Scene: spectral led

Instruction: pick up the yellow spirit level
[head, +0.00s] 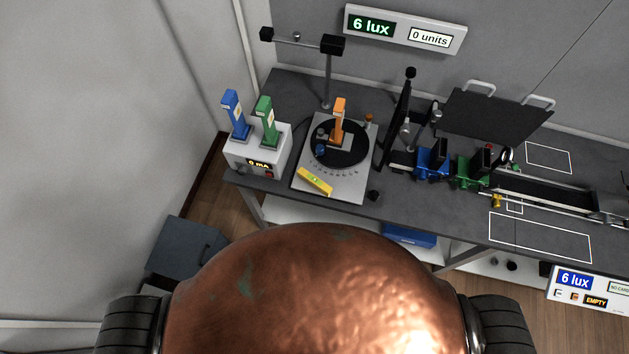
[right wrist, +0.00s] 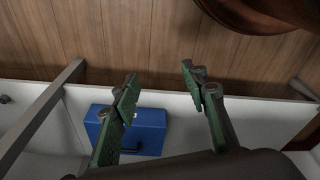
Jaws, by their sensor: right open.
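The yellow spirit level (head: 315,181) lies tilted across the front left part of a grey square plate (head: 345,187) on the bench, in the head view. It is in front of the black round turntable (head: 350,157) on that plate. No gripper is near it in the head view. My right gripper (right wrist: 158,83) shows in the right wrist view with its two green fingers apart and nothing between them. It points at the wood floor and the lower shelf. The spirit level is not in the right wrist view. My left gripper is in neither view.
A white box (head: 243,160) with blue and green upright modules stands left of the plate. An orange module (head: 338,120) stands on the turntable. A black upright screen (head: 396,120) and an optical rail (head: 540,196) lie to the right. A blue case (right wrist: 130,131) sits on the lower shelf.

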